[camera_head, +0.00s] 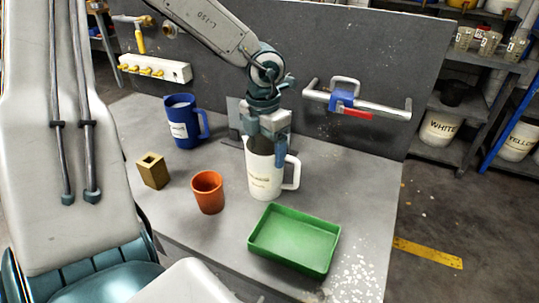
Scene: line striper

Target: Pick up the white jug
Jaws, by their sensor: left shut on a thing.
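The white jug (262,183), with a label and a handle on its right side, stands upright on the grey bench. My left gripper (268,145) comes down from above and is shut on the jug at its upper part. One finger shows against the jug's right side near the handle. The gripper hides much of the jug's rim, and I cannot tell exactly how the other finger touches it. The jug's base appears to be on or very close to the bench top. My right gripper is not in view.
A green tray (268,262) lies in front of the jug. An orange cup (208,192), a brass-coloured block (153,171) and a blue jug (183,122) stand to the left. A grey panel (330,55) with a metal bar handle (385,111) rises behind.

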